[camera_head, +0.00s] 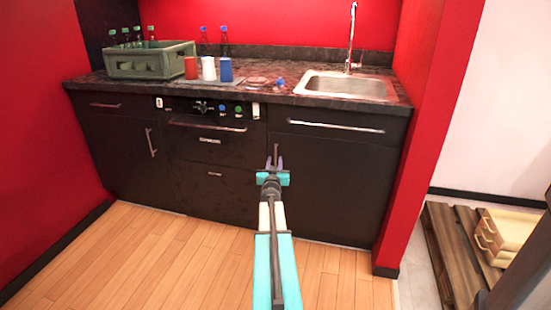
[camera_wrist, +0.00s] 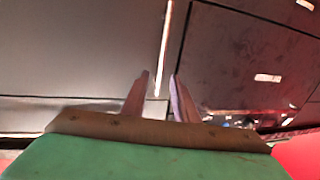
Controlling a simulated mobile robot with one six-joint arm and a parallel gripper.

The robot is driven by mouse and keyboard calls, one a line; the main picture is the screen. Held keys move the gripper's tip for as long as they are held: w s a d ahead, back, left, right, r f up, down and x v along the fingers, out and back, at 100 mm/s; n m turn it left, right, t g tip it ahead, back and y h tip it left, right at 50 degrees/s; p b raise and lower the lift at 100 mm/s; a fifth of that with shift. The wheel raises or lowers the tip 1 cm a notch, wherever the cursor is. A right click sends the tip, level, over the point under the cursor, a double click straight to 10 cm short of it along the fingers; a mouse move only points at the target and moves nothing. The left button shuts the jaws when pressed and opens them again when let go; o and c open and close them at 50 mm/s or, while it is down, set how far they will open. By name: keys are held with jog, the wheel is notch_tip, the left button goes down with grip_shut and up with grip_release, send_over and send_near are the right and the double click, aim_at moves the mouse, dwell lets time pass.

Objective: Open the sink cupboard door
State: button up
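The dark sink cupboard door (camera_head: 335,185) is under the sink on the right of the unit and looks shut. Its upright metal bar handle (camera_head: 276,153) is near the door's left edge, partly hidden by my gripper. My gripper (camera_head: 273,163) is in front of the handle, with its fingers pointing at the door. In the wrist view, the door (camera_wrist: 80,50) fills the left side and the handle (camera_wrist: 164,45) runs down between my two open fingers (camera_wrist: 160,76). I see a gap on both sides of the bar and cannot tell whether either finger touches it.
The sink (camera_head: 345,85) and tap (camera_head: 351,40) are above the door. Drawers (camera_head: 215,155) adjoin it on the left. A red wall (camera_head: 425,130) stands close on the right. The wooden floor (camera_head: 150,262) in front is clear. A green crate (camera_head: 150,60) is on the counter.

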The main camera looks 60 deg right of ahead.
jog(key=shift+b+x, duration=0.3)
jog(key=shift+x, duration=2.25)
grip_shut()
